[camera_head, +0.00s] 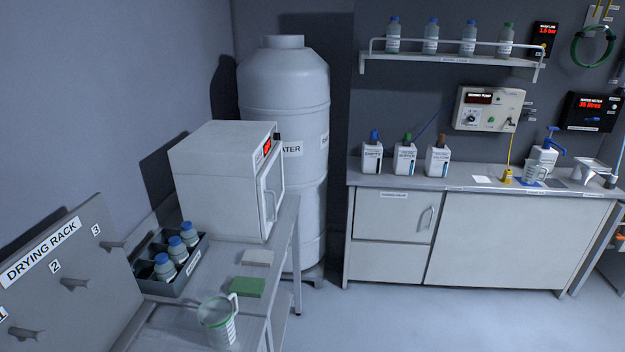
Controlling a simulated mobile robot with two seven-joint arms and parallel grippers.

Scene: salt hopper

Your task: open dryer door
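A white box-shaped appliance (222,180), which looks like the dryer, stands on the left bench. A red-lit display (267,146) is at the top of its front. Its door (264,218) faces right, is seen at a steep angle and looks shut. A pale vertical handle (272,199) is on the door. Neither of my grippers shows in this view.
The bench (258,296) also holds a bottle tray (180,281), a green block (234,287), a pale block (258,257) and a clear jug (217,322). A large tank (285,95) stands behind the dryer. The floor (370,320) between bench and counter (510,240) is clear.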

